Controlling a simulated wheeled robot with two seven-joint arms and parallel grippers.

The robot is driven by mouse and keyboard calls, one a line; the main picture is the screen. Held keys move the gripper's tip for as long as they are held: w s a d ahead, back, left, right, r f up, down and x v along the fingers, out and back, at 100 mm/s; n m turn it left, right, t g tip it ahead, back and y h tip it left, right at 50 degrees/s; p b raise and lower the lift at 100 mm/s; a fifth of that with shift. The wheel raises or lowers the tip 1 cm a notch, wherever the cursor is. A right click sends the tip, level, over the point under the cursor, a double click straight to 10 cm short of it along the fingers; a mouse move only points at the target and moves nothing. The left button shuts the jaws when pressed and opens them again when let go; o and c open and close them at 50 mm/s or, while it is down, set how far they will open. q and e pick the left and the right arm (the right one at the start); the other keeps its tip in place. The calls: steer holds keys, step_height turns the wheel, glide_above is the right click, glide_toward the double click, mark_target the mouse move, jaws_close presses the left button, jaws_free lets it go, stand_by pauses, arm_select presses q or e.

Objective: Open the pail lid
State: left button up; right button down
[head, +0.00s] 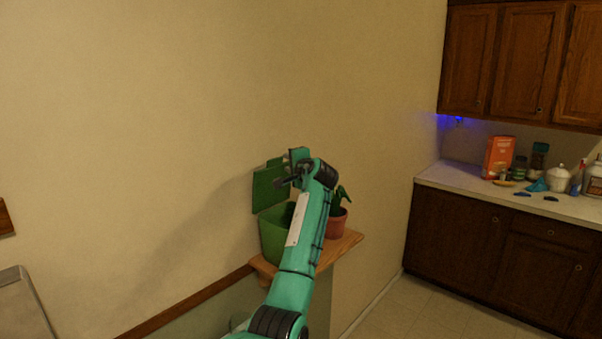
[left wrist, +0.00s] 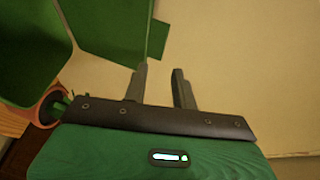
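The green pail (head: 274,236) stands on a small wooden shelf against the wall. Its green lid (head: 266,190) is raised and stands roughly upright above the pail's back left side. My left gripper (head: 284,176) is beside the lid at its upper right, above the pail. In the left wrist view the two fingers of the left gripper (left wrist: 162,82) are apart with nothing between them. A green panel, apparently the lid (left wrist: 110,30), shows beyond them at upper left. My arm hides the pail's right side in the head view. My right gripper is not in view.
A potted plant (head: 337,222) stands right of the pail on the wooden shelf (head: 345,243), close to my arm. A counter (head: 470,182) with a red box (head: 498,157) and several jars is at the right. The wall left of the lid is bare.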

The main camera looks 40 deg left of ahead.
arm_select(q)
steer(key=b+v, duration=0.4)
steer(key=v, duration=0.6)
steer(key=shift+d, duration=0.4)
steer(key=shift+s, duration=0.2)
steer(key=shift+c, duration=0.2)
